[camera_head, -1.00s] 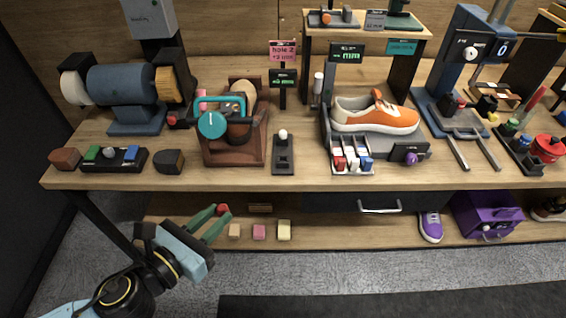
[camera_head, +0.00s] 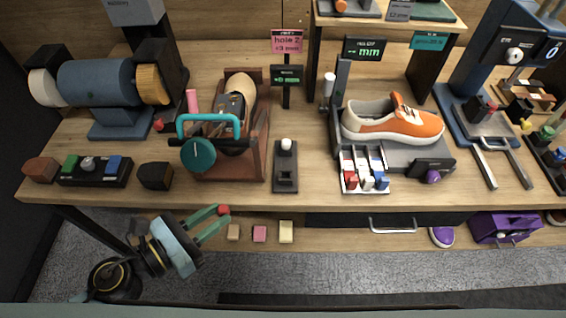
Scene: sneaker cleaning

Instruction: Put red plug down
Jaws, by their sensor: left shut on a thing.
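My left gripper (camera_head: 213,224) is at the lower left, just in front of the workbench's front edge. Its two green fingers point up and to the right. It is shut on a small red plug (camera_head: 224,210), which shows at the fingertips. A white rack (camera_head: 366,189) on the bench holds small red, white and blue pieces, right of the middle. My right gripper is not in view.
An orange and white sneaker (camera_head: 392,122) sits on a grey stand behind the rack. A grey block with a white knob (camera_head: 286,166) stands left of the rack. A brown clamp stand (camera_head: 262,150) and a blue grinder (camera_head: 100,88) stand farther left. Small coloured blocks (camera_head: 260,233) lie on the lower shelf.

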